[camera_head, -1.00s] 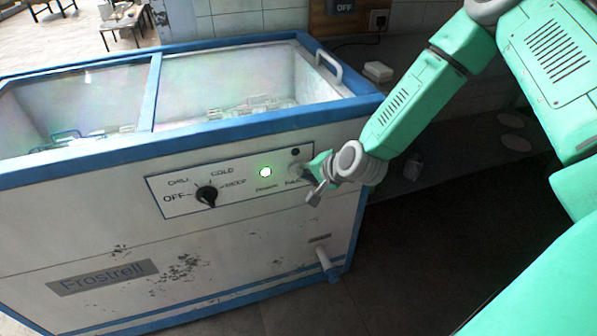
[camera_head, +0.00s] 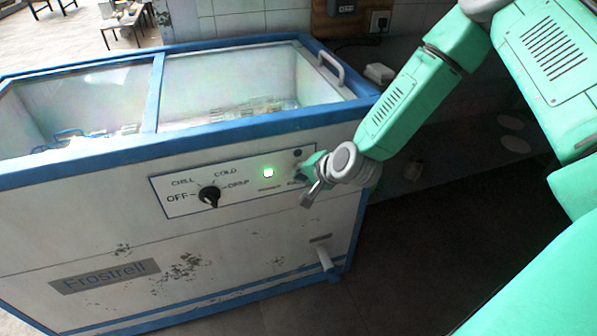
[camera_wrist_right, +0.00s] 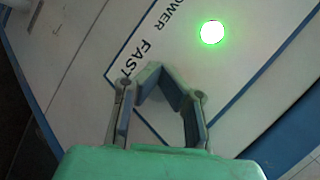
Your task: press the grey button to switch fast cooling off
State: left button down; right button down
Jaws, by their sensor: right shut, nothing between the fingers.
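The chest freezer's white control panel (camera_head: 235,186) faces me, with a black knob (camera_head: 209,195), a lit green power light (camera_head: 268,173) and a dark round spot (camera_head: 297,153) near its right end. My right gripper (camera_head: 303,178) is shut and empty at the panel's right end, below the dark spot. In the right wrist view its fingertips (camera_wrist_right: 152,72) are beside the word FAST, with the green light (camera_wrist_right: 212,32) up to the right. Contact cannot be told. My left gripper is not in view.
The freezer's blue rim (camera_head: 215,139) and a handle (camera_head: 331,68) rise above the panel. A drain spout (camera_head: 324,257) sticks out low on the right. A wall socket (camera_head: 379,21) is behind. The dark floor right of the freezer looks clear.

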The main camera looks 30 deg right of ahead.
jog(key=s+a, duration=0.1)
jog(key=s, duration=0.5)
jog(key=shift+f+p, duration=0.15)
jog(key=shift+p, duration=0.3)
jog(key=shift+d, duration=0.2)
jog(key=s+a+f+n+g, duration=0.3)
jog(key=s+f+n, duration=0.1)
jog(key=s, duration=0.3)
jog(key=s+a+f+n+g, duration=0.2)
jog(key=s+f+n, duration=0.25)
jog(key=s, duration=0.35)
jog(key=s+d+f+n+g, duration=0.1)
jog(key=s+n+g, duration=0.1)
jog(key=s, duration=0.4)
jog(key=s+d+f+n+g+h, duration=0.1)
jog(key=s+n+g, duration=0.1)
jog(key=s, duration=0.4)
jog(key=shift+s+d+f+n+h, duration=0.15)
jog(key=shift+f+n+h, duration=0.2)
jog(key=shift+n, duration=0.5)
